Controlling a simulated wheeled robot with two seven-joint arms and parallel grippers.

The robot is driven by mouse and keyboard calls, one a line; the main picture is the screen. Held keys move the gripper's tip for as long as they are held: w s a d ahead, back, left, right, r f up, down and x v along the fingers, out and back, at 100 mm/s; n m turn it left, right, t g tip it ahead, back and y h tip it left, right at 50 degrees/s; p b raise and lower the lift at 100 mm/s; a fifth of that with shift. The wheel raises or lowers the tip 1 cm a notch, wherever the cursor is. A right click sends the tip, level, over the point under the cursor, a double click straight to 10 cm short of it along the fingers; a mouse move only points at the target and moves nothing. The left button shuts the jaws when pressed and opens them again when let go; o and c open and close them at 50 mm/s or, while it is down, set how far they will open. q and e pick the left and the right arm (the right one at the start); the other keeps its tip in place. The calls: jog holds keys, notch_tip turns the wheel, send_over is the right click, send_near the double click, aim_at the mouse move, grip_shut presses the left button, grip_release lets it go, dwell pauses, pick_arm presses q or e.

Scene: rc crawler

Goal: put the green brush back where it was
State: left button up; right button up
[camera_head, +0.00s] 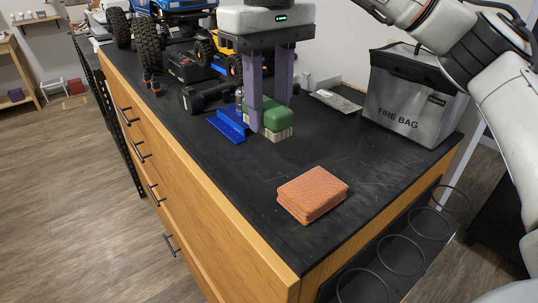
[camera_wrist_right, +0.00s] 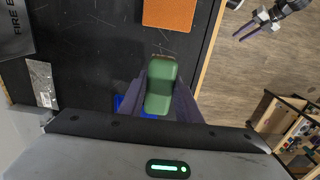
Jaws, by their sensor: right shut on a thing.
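The green brush (camera_head: 278,117) has a rounded green body and pale bristles facing down. My right gripper (camera_head: 270,112) is shut on it, with a purple finger on either side. The brush is upright at the counter surface beside a blue angled tray (camera_head: 229,124); I cannot tell whether the bristles touch the counter. In the right wrist view the brush (camera_wrist_right: 161,88) lies between the fingers, with a bit of the blue tray showing behind it. My left gripper (camera_wrist_right: 250,30) is far off over the floor in the right wrist view, its two purple fingers apart and empty.
An orange-brown sponge or cloth stack (camera_head: 312,193) lies on the black counter in front. A grey fire bag (camera_head: 411,100) stands at right, with a metal plate (camera_head: 336,101) beside it. A blue crawler (camera_head: 180,8) and tools crowd the back left. The front counter is mostly clear.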

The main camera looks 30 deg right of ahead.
aim_at(269, 104)
notch_tip(269, 104, down, 4)
jog(key=shift+f+b, duration=0.1)
jog(key=shift+b, duration=0.3)
notch_tip(269, 104, down, 3)
jog(key=shift+f, duration=0.2)
jog(key=o, duration=1.1)
jog(key=shift+r, duration=0.1)
jog(key=shift+r, duration=0.1)
notch_tip(269, 104, up, 12)
jog(key=p, duration=0.3)
